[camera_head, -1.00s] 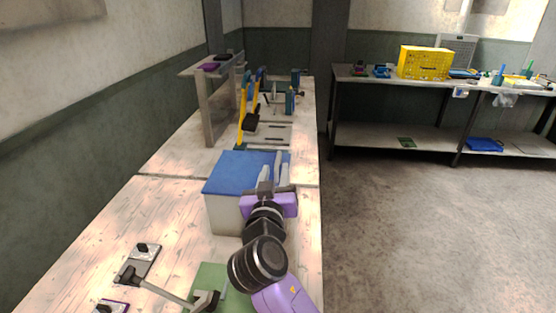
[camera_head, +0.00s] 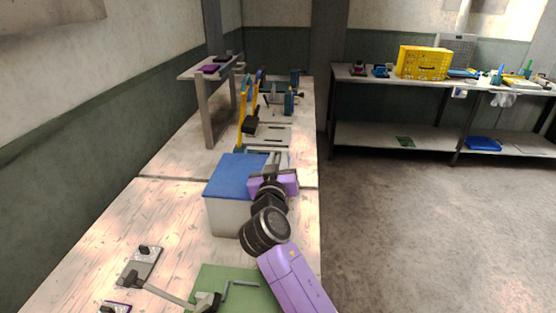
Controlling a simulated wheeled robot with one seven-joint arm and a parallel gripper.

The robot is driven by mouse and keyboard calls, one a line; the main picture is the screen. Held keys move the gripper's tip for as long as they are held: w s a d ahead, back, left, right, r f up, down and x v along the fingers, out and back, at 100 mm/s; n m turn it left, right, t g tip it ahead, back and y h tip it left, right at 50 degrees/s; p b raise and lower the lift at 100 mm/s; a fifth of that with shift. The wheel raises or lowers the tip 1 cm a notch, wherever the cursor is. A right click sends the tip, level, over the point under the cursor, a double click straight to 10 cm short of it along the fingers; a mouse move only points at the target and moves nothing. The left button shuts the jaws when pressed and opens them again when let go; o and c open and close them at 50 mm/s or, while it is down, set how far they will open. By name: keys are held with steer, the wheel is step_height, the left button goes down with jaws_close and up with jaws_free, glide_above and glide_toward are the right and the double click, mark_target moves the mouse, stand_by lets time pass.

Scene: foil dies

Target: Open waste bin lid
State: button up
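The waste bin is a white box (camera_head: 226,216) with a flat blue lid (camera_head: 234,174). It stands on the wooden workbench near the middle of the view, and the lid lies shut on it. My gripper (camera_head: 275,159) is at the lid's right side, its grey fingers pointing away from me toward the far right corner. The fingers overlap the lid's right edge in the picture; I cannot tell whether they touch it. They are small and close together, so their opening is unclear. My wrist hides part of the bin's right side.
A green mat (camera_head: 235,283) with a grey hex key lies in front of the bin. A raised shelf (camera_head: 205,107) and tool racks stand behind it. A side table with a yellow crate (camera_head: 424,62) is at the back right. The floor right of the bench is clear.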

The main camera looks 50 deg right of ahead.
jaws_close()
steer(key=shift+d, duration=0.1)
stand_by(1.0)
